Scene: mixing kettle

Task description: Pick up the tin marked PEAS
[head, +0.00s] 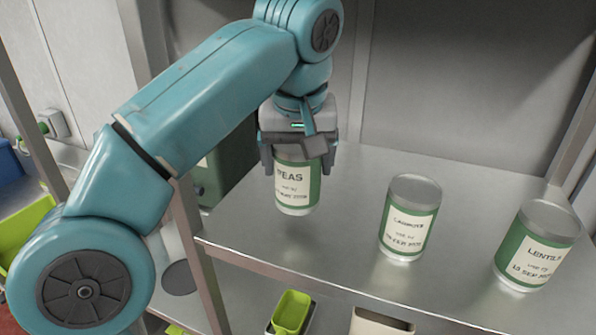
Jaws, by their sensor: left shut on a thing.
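The tin marked PEAS (296,190) has a green body, a cream label and a silver rim at its base. It is upright over the left part of the metal shelf. My left gripper (297,155) comes down on it from above and is shut around its top, which the jaws hide. I cannot tell for sure whether its base touches the shelf or hangs just above it. My right gripper is not in view.
A tin that seems marked CARROTS (408,218) and a tin marked LENTILS (538,246) stand to the right on the shelf (350,240). A metal post (197,255) rises at the shelf's left corner. Green containers (291,312) sit below the front edge.

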